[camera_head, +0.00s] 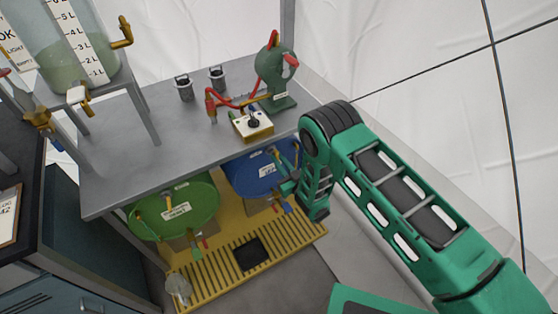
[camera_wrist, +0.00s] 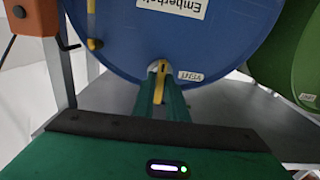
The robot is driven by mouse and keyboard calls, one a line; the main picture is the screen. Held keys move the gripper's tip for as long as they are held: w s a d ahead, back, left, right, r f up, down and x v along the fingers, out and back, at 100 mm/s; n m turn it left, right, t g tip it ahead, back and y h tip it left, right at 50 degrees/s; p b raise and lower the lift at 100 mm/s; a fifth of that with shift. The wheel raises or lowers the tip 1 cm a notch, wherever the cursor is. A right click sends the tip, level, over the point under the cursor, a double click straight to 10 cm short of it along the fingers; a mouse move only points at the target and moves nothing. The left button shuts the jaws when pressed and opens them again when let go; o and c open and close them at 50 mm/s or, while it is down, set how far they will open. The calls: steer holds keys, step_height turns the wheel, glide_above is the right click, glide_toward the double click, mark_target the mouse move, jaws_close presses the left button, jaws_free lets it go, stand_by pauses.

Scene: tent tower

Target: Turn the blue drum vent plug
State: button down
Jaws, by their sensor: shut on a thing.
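The blue drum (camera_head: 250,172) lies on its side under the grey bench, its round end facing out. It also fills the upper middle of the wrist view (camera_wrist: 215,45). The vent plug (camera_wrist: 161,66) is a small yellow piece at the drum face's edge, beside a white VENT label (camera_wrist: 190,76). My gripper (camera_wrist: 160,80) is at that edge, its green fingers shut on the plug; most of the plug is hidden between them. In the head view my wrist covers the drum's right side, and the plug cannot be made out.
A green drum (camera_head: 185,207) lies left of the blue one; both are above a yellow slatted tray (camera_head: 215,268). The grey bench (camera_head: 140,150) overhangs them and holds a green device (camera_head: 275,75) and a small box (camera_head: 252,126). An orange-brown box (camera_wrist: 35,17) is close by in the wrist view.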

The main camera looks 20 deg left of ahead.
steer(key=n, duration=1.2)
steer(key=shift+d+f, duration=0.1)
steer(key=shift+d, duration=0.05)
steer(key=shift+w+n, duration=0.1)
steer(key=shift+n, duration=0.3)
steer(key=c, duration=1.8)
jaws_free()
steer(key=shift+c, duration=0.2)
